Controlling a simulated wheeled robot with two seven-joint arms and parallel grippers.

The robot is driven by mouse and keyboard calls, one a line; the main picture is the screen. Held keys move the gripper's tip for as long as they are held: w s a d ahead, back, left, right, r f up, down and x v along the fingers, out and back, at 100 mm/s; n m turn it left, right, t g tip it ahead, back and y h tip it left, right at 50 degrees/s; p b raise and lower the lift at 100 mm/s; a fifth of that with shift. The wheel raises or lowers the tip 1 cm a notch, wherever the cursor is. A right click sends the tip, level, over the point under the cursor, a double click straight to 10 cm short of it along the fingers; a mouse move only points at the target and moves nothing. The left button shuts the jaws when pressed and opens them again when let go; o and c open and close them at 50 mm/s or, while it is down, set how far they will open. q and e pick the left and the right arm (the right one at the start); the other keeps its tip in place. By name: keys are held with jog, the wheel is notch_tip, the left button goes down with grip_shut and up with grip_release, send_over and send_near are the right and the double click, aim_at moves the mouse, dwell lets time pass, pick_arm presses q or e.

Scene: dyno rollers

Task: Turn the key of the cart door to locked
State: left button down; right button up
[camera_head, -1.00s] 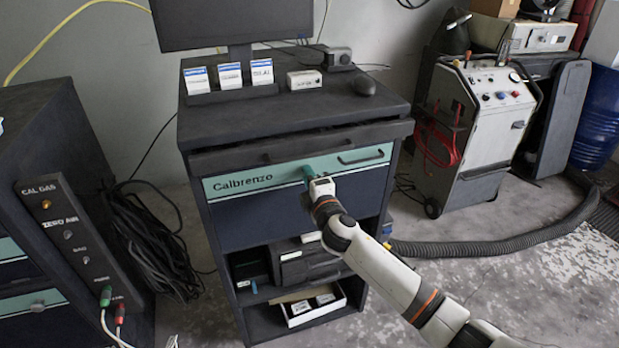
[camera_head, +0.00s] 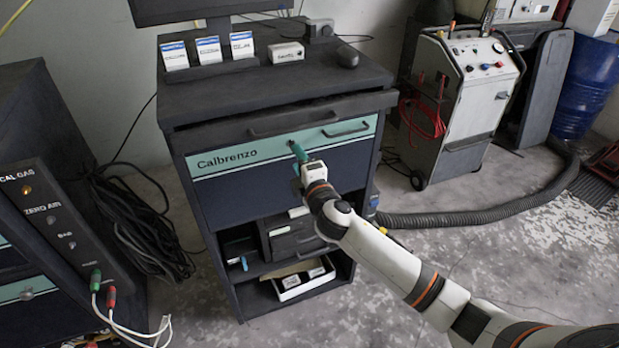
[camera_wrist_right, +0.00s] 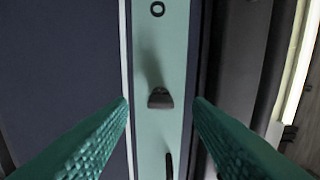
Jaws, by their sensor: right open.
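The cart door (camera_head: 240,197) is a dark blue panel under a teal strip (camera_head: 243,157) marked "Calbrenzo". In the right wrist view a small dark key (camera_wrist_right: 160,98) stands out from the teal strip. My right gripper (camera_head: 298,151) is in front of the strip, right of the lettering, and its arm covers part of the door. In the right wrist view its teal fingers are open, one on each side of the key, with a gap to it on both sides. My left gripper is not in view.
A black drawer handle (camera_head: 290,122) runs just above the strip, and a second handle (camera_head: 348,130) is at the strip's right end. A ring mark (camera_wrist_right: 157,8) is on the strip. Small boxes (camera_head: 208,49) stand on the cart top. A hose (camera_head: 480,215) lies on the floor at right.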

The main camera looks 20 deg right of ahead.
jog(key=s, duration=0.8)
jog(key=shift+d+b, duration=0.15)
jog(key=shift+b, duration=0.2)
jog(key=s+d+f+m+g+h, duration=0.1)
jog(key=d+f+m+g, duration=0.15)
jog(key=f, duration=0.85)
jog(key=s+d+f+m+g, duration=0.1)
jog(key=f+m+g, duration=0.15)
jog(key=f, duration=0.75)
jog(key=s+d+f+m+g, duration=0.1)
jog(key=s+f+g, duration=0.1)
jog(key=s+f, duration=0.5)
jog(key=s+d+f+m+g, duration=0.1)
jog(key=s+f+m+g, duration=0.15)
jog(key=f, duration=0.75)
jog(key=s+f+m+g, duration=0.3)
jog(key=s+f, duration=0.9)
jog(key=s, duration=0.3)
jog(key=s+a+f+m+g, duration=0.1)
jog(key=s+f, duration=0.3)
jog(key=s, duration=0.7)
jog(key=s+a+f+m+g, duration=0.1)
jog(key=s+f+m+g, duration=0.2)
jog(key=s, duration=0.8)
jog(key=shift+s+f+m, duration=0.35)
jog(key=shift+f, duration=0.25)
jog(key=shift+w+d+g, duration=0.1)
jog(key=shift+w+g, duration=0.05)
jog(key=shift+g, duration=0.1)
